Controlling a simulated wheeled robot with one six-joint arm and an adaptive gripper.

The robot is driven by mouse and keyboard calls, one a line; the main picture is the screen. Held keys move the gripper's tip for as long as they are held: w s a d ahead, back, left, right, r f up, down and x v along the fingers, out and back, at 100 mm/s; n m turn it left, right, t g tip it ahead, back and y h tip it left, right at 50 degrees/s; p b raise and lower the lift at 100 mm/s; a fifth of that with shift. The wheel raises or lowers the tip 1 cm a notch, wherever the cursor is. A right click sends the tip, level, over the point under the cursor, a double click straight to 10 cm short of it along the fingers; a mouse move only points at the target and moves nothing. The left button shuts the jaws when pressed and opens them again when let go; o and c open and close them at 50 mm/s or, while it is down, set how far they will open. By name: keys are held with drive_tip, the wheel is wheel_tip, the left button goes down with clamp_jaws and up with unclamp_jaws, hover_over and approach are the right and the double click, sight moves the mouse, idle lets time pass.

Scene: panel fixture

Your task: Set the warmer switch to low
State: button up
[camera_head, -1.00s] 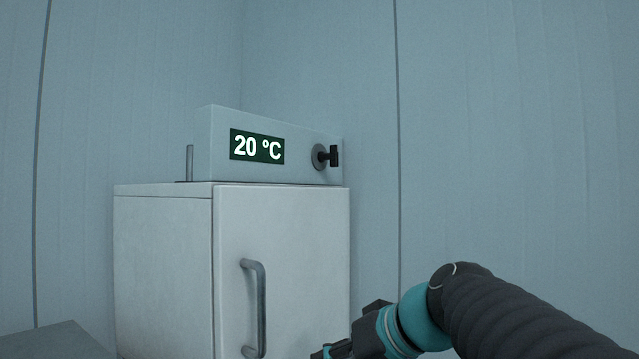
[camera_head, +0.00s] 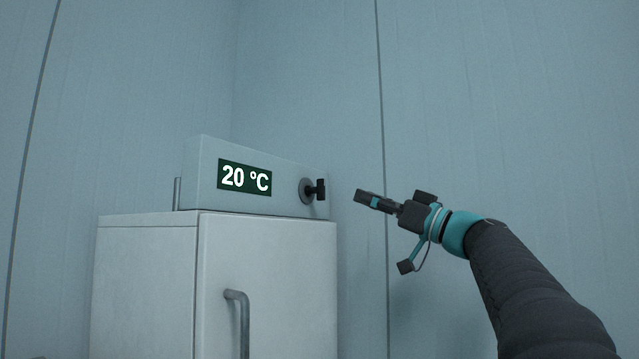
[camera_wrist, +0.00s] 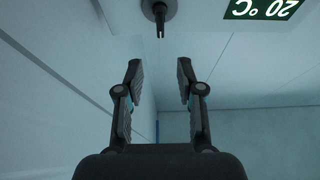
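The warmer's control box (camera_head: 290,202) sits on top of a white cabinet. Its green display (camera_head: 245,178) reads 20 °C. The black switch knob (camera_head: 318,189) stands out from a round grey base at the box's right end; it also shows at the top of the wrist view (camera_wrist: 160,18), where the display (camera_wrist: 262,9) appears upside down. My gripper (camera_head: 360,196) is in the air to the right of the knob, apart from it. In the wrist view my gripper (camera_wrist: 158,80) is open with nothing between its fingers, and the knob lies beyond the fingertips. No switch markings are legible.
The white cabinet (camera_head: 270,265) has a vertical grey door handle (camera_head: 238,320) below the box. A thin metal post (camera_head: 177,193) stands beside the box at left. Panelled walls (camera_head: 480,100) are behind; the air around my gripper looks clear.

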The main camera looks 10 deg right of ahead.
sight(324, 183)
drive_tip(key=p+x, duration=0.4)
drive_tip(key=x, duration=0.7)
drive_tip(key=shift+w+a+r, duration=0.1)
drive_tip(key=shift+a+r, duration=0.05)
drive_tip(key=shift+w+a+r, duration=0.1)
drive_tip(key=shift+w+a, duration=0.3)
drive_tip(key=shift+w, duration=0.05)
drive_tip(key=shift+c, duration=0.2)
clamp_jaws()
